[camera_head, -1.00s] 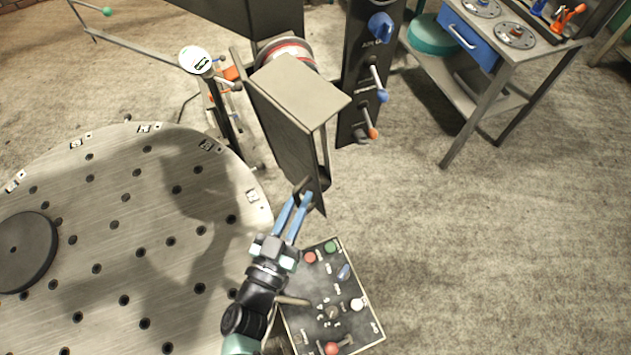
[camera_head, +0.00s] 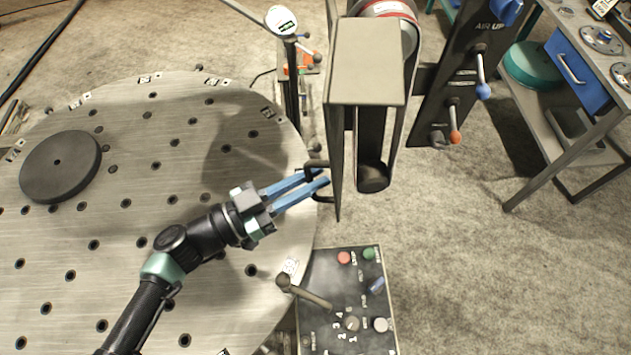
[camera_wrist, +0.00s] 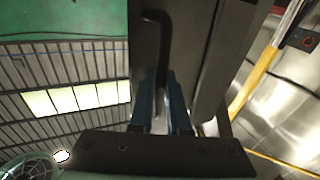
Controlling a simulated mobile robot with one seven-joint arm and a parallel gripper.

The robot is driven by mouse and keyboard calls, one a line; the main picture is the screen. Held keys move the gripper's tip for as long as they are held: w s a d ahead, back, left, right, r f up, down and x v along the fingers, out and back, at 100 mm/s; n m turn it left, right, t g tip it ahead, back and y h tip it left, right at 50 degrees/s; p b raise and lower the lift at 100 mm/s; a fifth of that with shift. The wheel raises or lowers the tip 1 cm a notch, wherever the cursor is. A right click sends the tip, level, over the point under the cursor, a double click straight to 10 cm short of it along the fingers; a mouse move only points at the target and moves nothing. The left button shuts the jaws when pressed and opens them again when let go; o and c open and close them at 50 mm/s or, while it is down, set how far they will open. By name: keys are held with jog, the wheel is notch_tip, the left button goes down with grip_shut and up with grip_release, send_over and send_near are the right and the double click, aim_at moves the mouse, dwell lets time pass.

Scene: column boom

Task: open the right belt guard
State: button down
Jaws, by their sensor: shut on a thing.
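The belt guard (camera_head: 366,62) is a grey box-like cover with a flat top, at the upper middle of the head view. Its plate is seen nearly edge-on, and a dark handle (camera_head: 313,163) sticks out from it to the left. My gripper (camera_head: 322,178) reaches in from the lower left with blue fingers and is shut on the handle. In the wrist view the dark handle (camera_wrist: 165,35) runs down between my blue fingers (camera_wrist: 161,115), beside the dark guard plate (camera_wrist: 216,60). A belt and its lower roller (camera_head: 374,177) show right of the plate.
A round perforated table (camera_head: 225,140) with a dark disc (camera_head: 60,166) lies left, under my arm. A control box (camera_head: 350,300) with buttons and a lever stands below the guard. A lever panel (camera_head: 465,75) and a workbench (camera_head: 560,110) are at the right. Open floor lies at lower right.

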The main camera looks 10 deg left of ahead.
jog(key=shift+w+r, duration=0.1)
dwell(0.3)
jog(key=c, duration=0.9)
grip_release()
jog(key=shift+a, duration=0.1)
jog(key=b+v, duration=0.4)
jog(key=v, duration=0.9)
